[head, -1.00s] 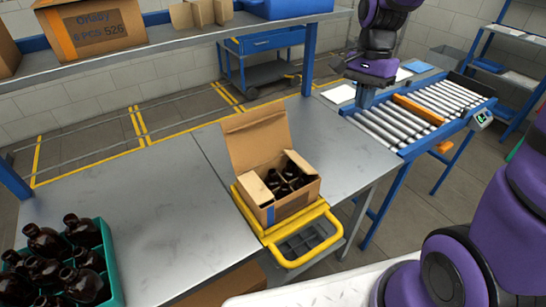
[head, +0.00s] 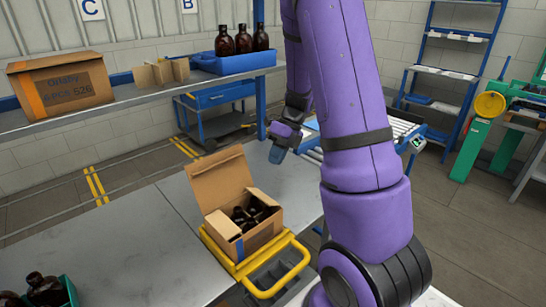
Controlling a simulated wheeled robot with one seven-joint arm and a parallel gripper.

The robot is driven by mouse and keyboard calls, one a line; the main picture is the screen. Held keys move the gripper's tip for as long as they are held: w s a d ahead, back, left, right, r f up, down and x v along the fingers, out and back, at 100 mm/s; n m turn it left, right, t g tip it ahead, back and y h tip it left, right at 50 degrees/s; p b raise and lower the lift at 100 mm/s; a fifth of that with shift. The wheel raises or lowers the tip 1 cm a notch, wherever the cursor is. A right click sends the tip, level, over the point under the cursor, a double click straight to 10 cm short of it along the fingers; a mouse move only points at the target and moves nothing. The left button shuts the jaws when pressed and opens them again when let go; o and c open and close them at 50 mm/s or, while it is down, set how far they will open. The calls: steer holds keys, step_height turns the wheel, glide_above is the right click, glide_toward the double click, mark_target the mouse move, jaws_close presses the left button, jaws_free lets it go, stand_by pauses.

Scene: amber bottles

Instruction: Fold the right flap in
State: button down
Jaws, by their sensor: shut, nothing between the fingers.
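An open cardboard box (head: 262,236) with dark amber bottles (head: 248,213) inside stands in a yellow-framed holder (head: 240,270) on the metal table. Its large back flap (head: 220,182) stands up, tilted back. The left flap (head: 222,225) and the right flap (head: 264,197) show as small pale panels at the box's two ends; the right one is up at the right end, its exact angle hard to tell. My gripper (head: 277,153) is shut and empty, pointing down, above and beyond the box to its right, apart from the flaps.
My purple arm covers much of the view right of the box. A green crate (head: 70,292) of bottles is at the lower left. A shelf behind holds a closed carton (head: 65,88) and a blue tray (head: 235,64) with bottles. The table (head: 130,235) left of the box is clear.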

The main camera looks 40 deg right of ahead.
mark_target(260, 197)
steer(key=x, duration=1)
steer(key=shift+f, duration=0.2)
steer(key=shift+a+f, duration=0.15)
steer(key=shift+a, duration=0.05)
steer(key=shift+s+a+f, duration=0.1)
steer(key=shift+a+f, duration=0.2)
steer(key=shift+a, duration=0.35)
steer(key=shift+f, duration=0.1)
steer(key=shift+d, duration=0.2)
steer(key=shift+d+r, duration=0.4)
steer(key=shift+d, duration=0.2)
